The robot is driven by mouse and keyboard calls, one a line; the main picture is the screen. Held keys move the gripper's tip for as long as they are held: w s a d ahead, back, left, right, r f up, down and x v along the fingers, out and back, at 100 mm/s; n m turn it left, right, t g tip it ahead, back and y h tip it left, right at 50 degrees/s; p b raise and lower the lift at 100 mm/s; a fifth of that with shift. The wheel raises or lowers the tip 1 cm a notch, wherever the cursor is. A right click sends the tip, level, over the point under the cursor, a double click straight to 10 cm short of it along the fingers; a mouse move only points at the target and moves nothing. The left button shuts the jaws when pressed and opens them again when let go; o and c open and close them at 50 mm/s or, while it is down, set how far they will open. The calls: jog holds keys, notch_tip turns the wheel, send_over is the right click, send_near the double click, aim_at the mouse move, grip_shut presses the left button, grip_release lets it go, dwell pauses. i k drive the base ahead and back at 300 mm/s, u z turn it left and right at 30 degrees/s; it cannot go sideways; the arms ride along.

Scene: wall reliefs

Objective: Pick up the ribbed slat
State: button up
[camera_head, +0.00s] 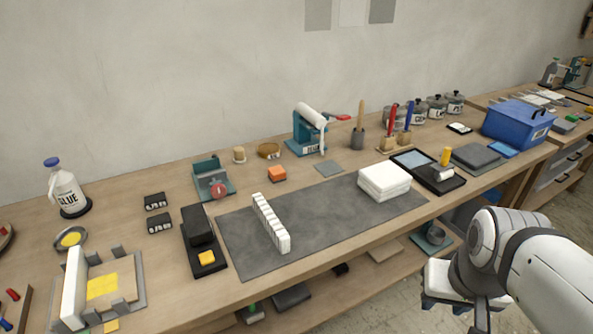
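The ribbed slat (270,222) is a white bar with a row of ridges along it. It lies on the dark grey mat (318,232) on the workbench, left of the mat's middle, slanting from back left to front right. Nothing covers it. My gripper (446,302) is at the lower right, in front of the bench edge and well apart from the slat. Its fingers are small and partly hidden, so I cannot tell whether it is open or holds anything.
A stack of white slabs (384,180) sits on the mat's right part. A black device with a yellow block (207,258) stands left of the mat. An orange block (277,173) and a blue tape dispenser (304,136) stand behind. The mat around the slat is clear.

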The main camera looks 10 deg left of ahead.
aim_at(278, 233)
jog(key=u, duration=0.65)
jog(key=i, duration=0.9)
jog(key=u, duration=0.75)
